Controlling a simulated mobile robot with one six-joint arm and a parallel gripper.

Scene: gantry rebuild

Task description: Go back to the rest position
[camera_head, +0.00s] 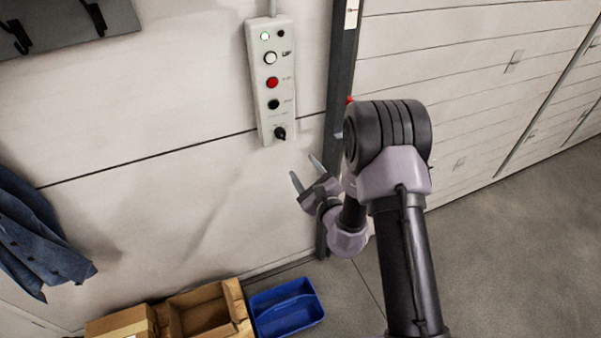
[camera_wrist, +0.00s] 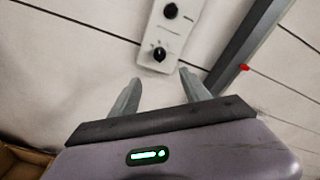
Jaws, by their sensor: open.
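My gripper (camera_head: 306,172) is open and empty in the head view, in front of the white wall and below the control box. Its two fingers also show apart in the wrist view (camera_wrist: 160,88). The pale control box (camera_head: 262,95) hangs on the wall with a lit green light, a white button, a red button, a black button and a dark knob at the bottom. In the wrist view the lower end of the control box (camera_wrist: 170,35) with the knob lies beyond the fingertips. I cannot tell the exact gap between them.
A dark upright post (camera_head: 341,85) stands right of the control box. A blue bin (camera_head: 287,309) and cardboard boxes (camera_head: 236,292) sit on the floor below. A blue jacket (camera_head: 35,235) hangs at the left. Pale drawers (camera_head: 470,90) line the right; grey floor (camera_head: 520,240) there is clear.

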